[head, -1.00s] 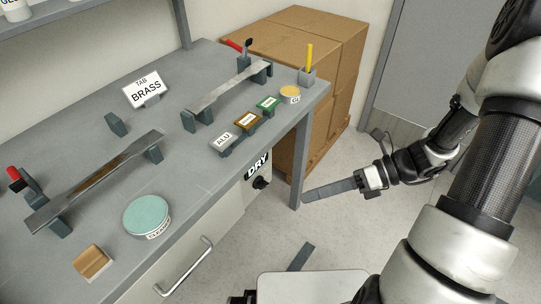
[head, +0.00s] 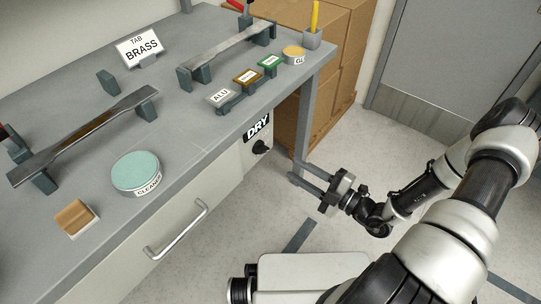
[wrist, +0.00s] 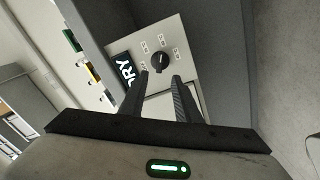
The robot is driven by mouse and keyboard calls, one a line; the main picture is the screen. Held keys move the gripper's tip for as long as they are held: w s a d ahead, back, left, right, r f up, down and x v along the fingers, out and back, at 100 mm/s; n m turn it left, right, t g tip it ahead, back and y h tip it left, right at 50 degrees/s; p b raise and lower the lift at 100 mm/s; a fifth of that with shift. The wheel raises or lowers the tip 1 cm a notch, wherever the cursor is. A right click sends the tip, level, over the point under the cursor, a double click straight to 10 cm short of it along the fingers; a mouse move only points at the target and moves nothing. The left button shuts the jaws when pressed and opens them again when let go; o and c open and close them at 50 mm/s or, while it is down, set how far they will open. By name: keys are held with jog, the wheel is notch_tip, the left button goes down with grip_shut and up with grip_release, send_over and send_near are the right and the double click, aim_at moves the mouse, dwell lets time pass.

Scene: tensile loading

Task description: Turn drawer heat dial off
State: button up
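The heat dial (head: 261,147) is a small black knob on a pale panel under the bench, below the black DRY label (head: 256,127). In the wrist view the dial (wrist: 160,62) sits just beyond my fingertips, with small printed marks around it. My gripper (head: 302,172) is open and empty, to the right of the dial and apart from it. In the wrist view my gripper (wrist: 160,77) has its two fingers spread on either side below the dial. The drawer front (head: 180,222) with its bar handle (head: 176,230) is left of the dial panel and looks closed.
The grey bench (head: 205,140) carries a cleaner tin (head: 136,171), a sponge block (head: 76,217), metal bars on stands and labelled blocks. A bench leg (head: 305,125) stands near my gripper. Cardboard boxes (head: 352,50) stand behind.

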aim_at(266, 151)
jog(key=b+x, duration=0.1)
jog(key=x, duration=0.9)
jog(key=shift+w+a+b, duration=0.2)
jog(key=shift+a+b, duration=0.05)
jog(key=shift+b, duration=0.05)
grip_shut()
